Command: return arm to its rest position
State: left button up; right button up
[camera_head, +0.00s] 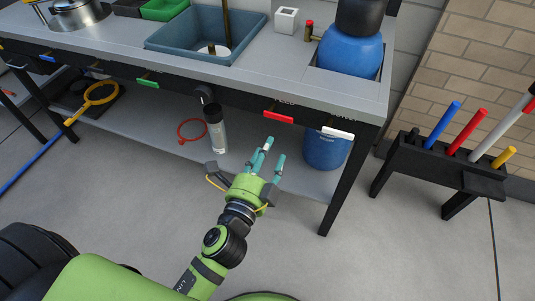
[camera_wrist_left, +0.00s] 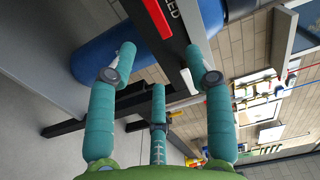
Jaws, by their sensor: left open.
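My left gripper (camera_head: 267,157), with teal fingers on a green palm, is in front of the workbench (camera_head: 362,97), beside its front edge and over the lower shelf area. The fingers are spread apart with nothing between them. The left wrist view also shows the open, empty fingers (camera_wrist_left: 160,75), with the bench underside and a blue vessel (camera_wrist_left: 95,55) behind them. My green and black left arm (camera_head: 222,243) reaches up from the bottom of the head view. My right gripper is not in view.
A black rack (camera_head: 432,164) with several coloured tubes stands at the right. The bench carries a blue sink (camera_head: 190,45) and a blue tank (camera_head: 349,54). A bottle (camera_head: 215,128) and a blue container (camera_head: 325,150) are on the lower shelf. Floor (camera_head: 410,255) is clear between bench and rack.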

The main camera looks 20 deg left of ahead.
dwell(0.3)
pick_arm(q)
jog(key=s+a+f+n+g+p, duration=0.1)
jog(key=s+f+n+g+p, duration=0.3)
jog(key=f, duration=0.8)
jog(key=s+f+n+g+p, duration=0.2)
jog(key=s+f+g+p, duration=0.3)
jog(key=f, duration=0.6)
jog(key=s+a+f+n+g+p, duration=0.2)
jog(key=s+f+n+p, duration=0.1)
jog(key=s, duration=0.6)
jog(key=s+a+f+n+g+p, duration=0.3)
jog(key=s+f, duration=0.1)
jog(key=s, duration=0.5)
jog(key=s+a+f+n+g+p, duration=0.2)
jog(key=s+f+n+g+p, duration=0.1)
jog(key=s, duration=0.6)
jog(key=shift+s+a+f+n+y, duration=0.25)
jog(key=shift+a+f+n+y, duration=0.05)
jog(key=shift+n, duration=0.1)
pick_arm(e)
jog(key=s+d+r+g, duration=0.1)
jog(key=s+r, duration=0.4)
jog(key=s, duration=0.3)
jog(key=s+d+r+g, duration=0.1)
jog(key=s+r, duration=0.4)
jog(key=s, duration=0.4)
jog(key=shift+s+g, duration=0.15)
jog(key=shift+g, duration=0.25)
